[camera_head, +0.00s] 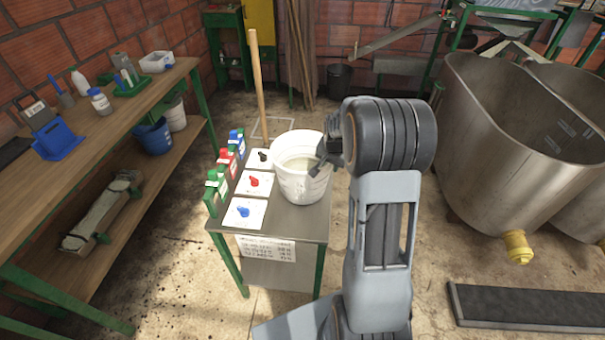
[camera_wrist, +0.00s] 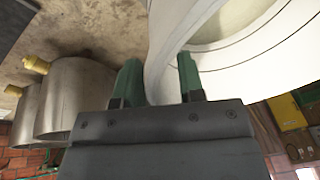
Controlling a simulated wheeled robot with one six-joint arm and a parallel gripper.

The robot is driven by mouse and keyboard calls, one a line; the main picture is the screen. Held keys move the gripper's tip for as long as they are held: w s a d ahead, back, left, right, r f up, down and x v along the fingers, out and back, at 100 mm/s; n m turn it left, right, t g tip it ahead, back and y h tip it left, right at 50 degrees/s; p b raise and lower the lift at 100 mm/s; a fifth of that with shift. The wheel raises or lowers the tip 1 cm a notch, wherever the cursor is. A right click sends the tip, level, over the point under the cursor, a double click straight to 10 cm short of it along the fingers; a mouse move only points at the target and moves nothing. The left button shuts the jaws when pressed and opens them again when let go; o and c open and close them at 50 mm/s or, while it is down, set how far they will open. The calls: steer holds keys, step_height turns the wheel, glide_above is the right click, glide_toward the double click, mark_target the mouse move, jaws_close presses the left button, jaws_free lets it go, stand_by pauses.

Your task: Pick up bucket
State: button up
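A white bucket (camera_head: 300,186) stands upright on a small green-legged table (camera_head: 285,220) in the head view, with pale contents inside. My gripper (camera_head: 320,165) is at the right side of the bucket's rim, partly hidden behind my own wrist. In the wrist view the two green fingers of my gripper (camera_wrist: 159,80) stand apart. Part of the bucket's white wall (camera_wrist: 230,80) runs between them, and the right finger overlaps the bucket. I cannot tell whether either finger touches it.
Three cards with coloured knobs (camera_head: 254,183) and small bottles (camera_head: 227,165) sit left of the bucket. A wooden stick (camera_head: 257,85) rises behind. A workbench (camera_head: 130,110) stands left, large metal tanks (camera_head: 510,130) right. A dark mat (camera_head: 530,307) lies at lower right.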

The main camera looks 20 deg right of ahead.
steer(key=shift+c, duration=0.2)
jaws_close()
stand_by(1.2)
